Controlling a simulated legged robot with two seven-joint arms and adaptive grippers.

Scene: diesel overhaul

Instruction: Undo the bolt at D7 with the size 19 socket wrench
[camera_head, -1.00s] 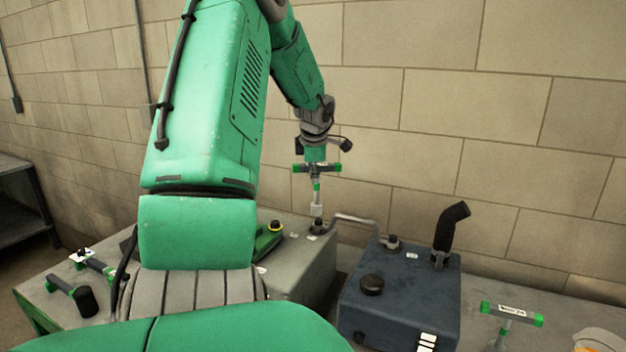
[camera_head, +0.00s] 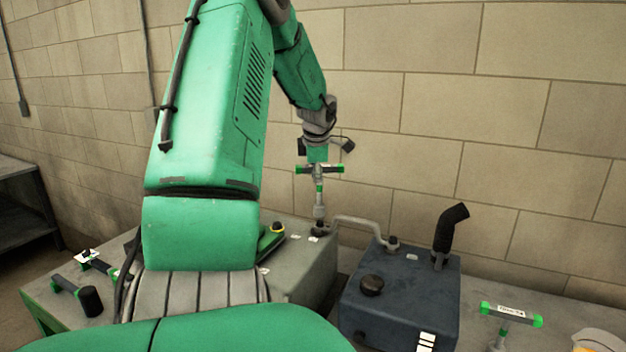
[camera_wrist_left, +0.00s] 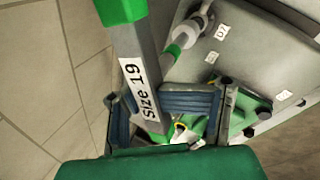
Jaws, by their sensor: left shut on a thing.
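The size 19 socket wrench (camera_head: 319,187) is a T-shaped tool with a grey shaft and green handle ends. It stands upright over the grey tank (camera_head: 312,268) at the back. My left gripper (camera_head: 318,164) is shut on its handle from above; the wrist view shows the "Size 19" label (camera_wrist_left: 143,90) beside the fingers. The socket (camera_head: 319,213) is at the pipe flange (camera_head: 320,229), by the D7 label (camera_wrist_left: 222,31). The bolt is hidden under the socket; I cannot tell how far it is seated. My right gripper is not in view.
A blue tank (camera_head: 400,295) with a black elbow pipe (camera_head: 450,227) stands to the right, joined by a grey pipe (camera_head: 365,222). Another T-wrench (camera_head: 510,315) stands at the right. Tools (camera_head: 75,290) lie at the left. The wall is close behind.

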